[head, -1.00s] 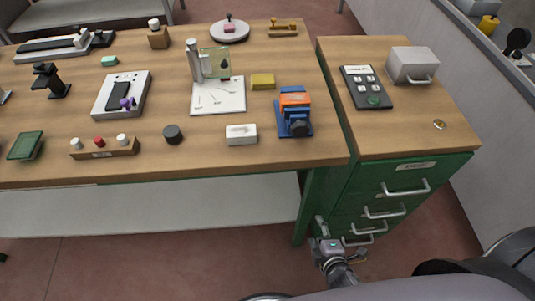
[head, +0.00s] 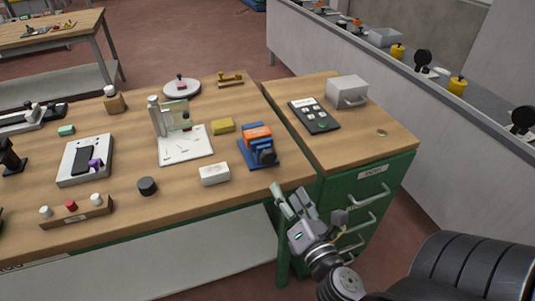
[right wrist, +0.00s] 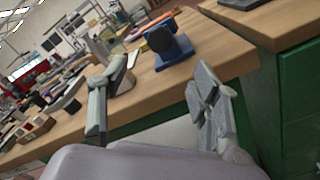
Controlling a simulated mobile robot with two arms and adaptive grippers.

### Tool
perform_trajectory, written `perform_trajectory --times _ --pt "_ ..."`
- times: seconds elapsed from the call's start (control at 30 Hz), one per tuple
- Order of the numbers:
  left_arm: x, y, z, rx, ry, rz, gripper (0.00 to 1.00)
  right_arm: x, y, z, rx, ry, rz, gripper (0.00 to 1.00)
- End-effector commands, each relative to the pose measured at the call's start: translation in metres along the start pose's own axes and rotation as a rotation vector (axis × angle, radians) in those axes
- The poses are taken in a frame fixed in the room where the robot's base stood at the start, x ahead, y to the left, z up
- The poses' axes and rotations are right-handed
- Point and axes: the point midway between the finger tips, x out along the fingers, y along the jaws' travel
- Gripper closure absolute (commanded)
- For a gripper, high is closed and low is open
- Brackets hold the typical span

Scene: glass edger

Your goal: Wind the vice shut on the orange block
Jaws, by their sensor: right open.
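The blue vice (head: 260,157) stands near the right front corner of the wooden bench, with the orange block (head: 257,136) at its top. A dark round knob (head: 267,156) is on its front side. The vice also shows in the right wrist view (right wrist: 175,52), with the knob (right wrist: 160,40) facing the camera; the block's seat in the jaws is hard to see. My right gripper (head: 292,203) is open and empty, in front of the bench edge and below the vice. Its two spread fingers show in the right wrist view (right wrist: 158,110). My left gripper is out of view.
A white block (head: 214,174) lies left of the vice, and a yellow block (head: 223,125) behind it. A green drawer cabinet (head: 345,190) with handles (head: 372,219) stands right of the bench, close to my right gripper. A keypad (head: 314,115) lies on top.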

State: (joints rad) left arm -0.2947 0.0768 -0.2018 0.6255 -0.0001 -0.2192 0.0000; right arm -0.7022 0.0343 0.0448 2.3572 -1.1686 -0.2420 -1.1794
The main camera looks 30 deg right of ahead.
Motion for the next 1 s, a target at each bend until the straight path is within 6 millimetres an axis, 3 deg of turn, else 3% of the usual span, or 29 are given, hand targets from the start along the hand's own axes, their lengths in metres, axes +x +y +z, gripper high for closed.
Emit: perform_trajectory --times 0.03,0.23,0.6,0.8,1.0 --pt "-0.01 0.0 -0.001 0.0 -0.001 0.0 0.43 0.011 0.004 0.004 -0.001 -0.002 0.004 0.43" --pt "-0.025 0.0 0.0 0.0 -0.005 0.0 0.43 0.049 0.003 0.004 -0.002 -0.002 0.001 0.43" --pt "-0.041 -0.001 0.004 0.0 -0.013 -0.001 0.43 0.115 0.001 0.002 0.001 -0.001 -0.001 0.43" --pt "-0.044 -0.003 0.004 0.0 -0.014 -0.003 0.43 0.13 0.0 0.0 0.002 0.0 -0.001 0.43" --pt "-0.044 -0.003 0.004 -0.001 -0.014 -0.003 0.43 0.132 -0.001 0.0 0.002 0.001 -0.002 0.43"
